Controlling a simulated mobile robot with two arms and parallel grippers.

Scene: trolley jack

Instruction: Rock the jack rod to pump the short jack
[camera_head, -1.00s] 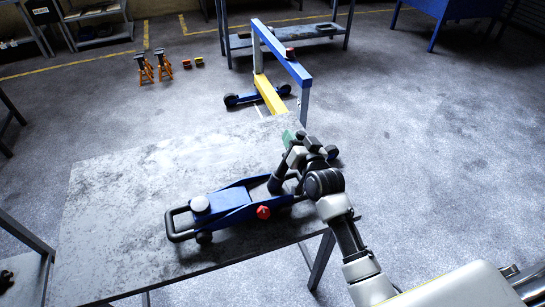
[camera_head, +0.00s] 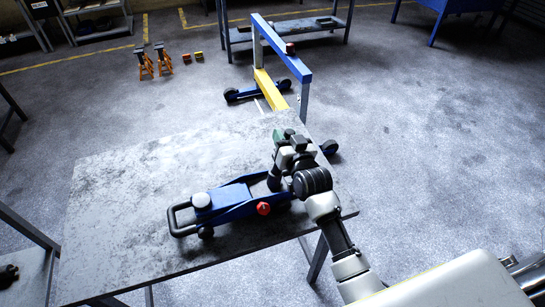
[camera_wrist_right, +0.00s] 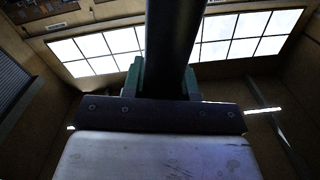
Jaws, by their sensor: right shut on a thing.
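The short blue trolley jack (camera_head: 235,199) lies on the grey metal table, with its round pale saddle (camera_head: 201,200) at the left and a red knob (camera_head: 263,208) on its near side. My right gripper (camera_head: 286,146) is above the jack's right end, shut on the jack rod. The dark rod shows in the right wrist view (camera_wrist_right: 174,45), running up between the green finger pads (camera_wrist_right: 133,80). In the head view the gripper and wrist hide most of the rod; a short dark piece shows at its foot. My left gripper is not in view.
The worktable (camera_head: 120,215) has bare room left of and behind the jack. A blue and yellow hoist (camera_head: 272,88) stands on the floor behind it. Orange axle stands (camera_head: 162,62) stand farther back, and a long workbench (camera_head: 280,35) is at the rear.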

